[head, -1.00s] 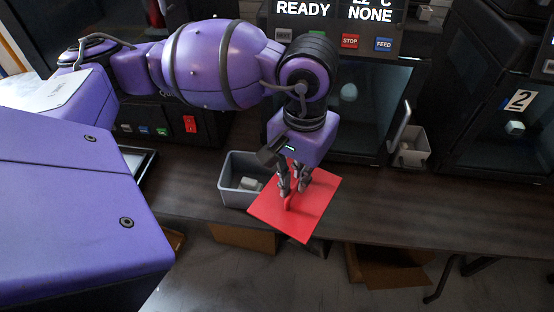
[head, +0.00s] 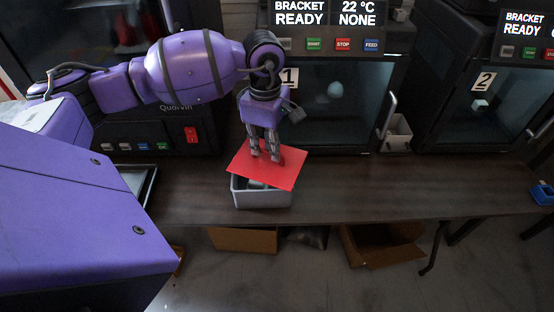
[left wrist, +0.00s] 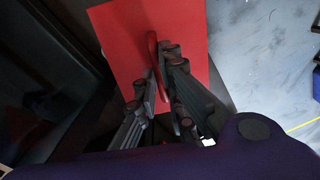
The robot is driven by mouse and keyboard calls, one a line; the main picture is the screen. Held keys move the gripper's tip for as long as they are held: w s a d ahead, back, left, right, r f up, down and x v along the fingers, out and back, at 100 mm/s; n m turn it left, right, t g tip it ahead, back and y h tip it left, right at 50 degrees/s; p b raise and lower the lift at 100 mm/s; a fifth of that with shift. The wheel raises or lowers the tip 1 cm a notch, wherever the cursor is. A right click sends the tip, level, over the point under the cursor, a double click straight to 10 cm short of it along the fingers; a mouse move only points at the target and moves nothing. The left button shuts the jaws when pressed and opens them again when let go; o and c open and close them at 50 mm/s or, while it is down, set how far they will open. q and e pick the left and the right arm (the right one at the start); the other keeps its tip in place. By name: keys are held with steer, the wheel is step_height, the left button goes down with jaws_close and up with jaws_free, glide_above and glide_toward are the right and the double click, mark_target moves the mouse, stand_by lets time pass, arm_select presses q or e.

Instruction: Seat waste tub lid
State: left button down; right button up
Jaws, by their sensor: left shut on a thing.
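The red square waste tub lid (head: 270,168) is above the grey waste tub (head: 262,198) near the front of the bench. It looks turned relative to the tub and covers most of its opening. Whether it touches the rim cannot be told. My left gripper (head: 265,158) is shut on the lid's upright red handle from above. In the left wrist view the lid (left wrist: 190,40) fills the upper middle, with the handle (left wrist: 153,60) between the fingers (left wrist: 160,85). A pale item shows in the tub below the lid. My right gripper is not in view.
Printer 1 (head: 335,100) stands behind the lid and printer 2 (head: 480,95) to the right. A small grey bin (head: 397,135) is between them. Cardboard boxes (head: 380,245) are below.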

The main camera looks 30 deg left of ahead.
arm_select(q)
steer(key=a+n, duration=0.1)
steer(key=w+a+n, duration=0.1)
steer(key=n, duration=0.1)
steer(key=shift+f, duration=0.1)
steer(key=shift+w+a+f+n, duration=0.1)
steer(key=shift+a+n, duration=0.35)
steer(key=shift+n, duration=0.45)
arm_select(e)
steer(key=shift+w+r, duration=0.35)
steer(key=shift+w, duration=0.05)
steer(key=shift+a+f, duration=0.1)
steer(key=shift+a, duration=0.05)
arm_select(q)
steer(key=shift+f, duration=0.1)
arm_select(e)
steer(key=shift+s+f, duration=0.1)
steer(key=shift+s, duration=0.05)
arm_select(q)
steer(key=shift+f, duration=0.2)
steer(key=shift+f+b, duration=0.65)
steer(key=shift+f, duration=1.15)
steer(key=shift+f+b, duration=0.4)
steer(key=shift+b, duration=0.05)
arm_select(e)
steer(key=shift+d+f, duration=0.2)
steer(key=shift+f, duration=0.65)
